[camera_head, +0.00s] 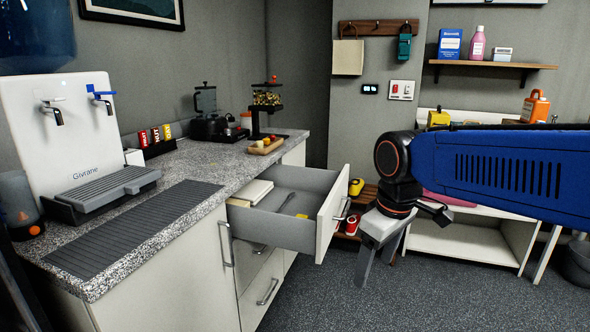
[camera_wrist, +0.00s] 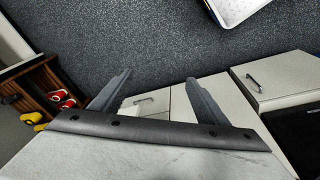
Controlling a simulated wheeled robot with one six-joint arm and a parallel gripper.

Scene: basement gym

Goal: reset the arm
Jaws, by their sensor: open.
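My gripper (camera_head: 376,268) is in front of the open drawer, at the end of my blue arm, with its fingers pointing down. It is open and empty. In the wrist view the two dark fingers of my gripper (camera_wrist: 159,76) stand well apart with nothing between them. The drawer (camera_head: 333,212) is pulled out from the counter, to the left of my gripper. It holds a pale folded item (camera_head: 252,190) and a small utensil (camera_head: 290,201). I cannot tell how far my gripper is from the drawer front.
The counter (camera_head: 215,180) carries a water dispenser (camera_head: 75,130), a black mat (camera_head: 135,225) and a board with fruit (camera_head: 262,147). A low white shelf unit (camera_head: 470,240) stands behind my arm. The grey floor (camera_head: 400,300) is clear in front.

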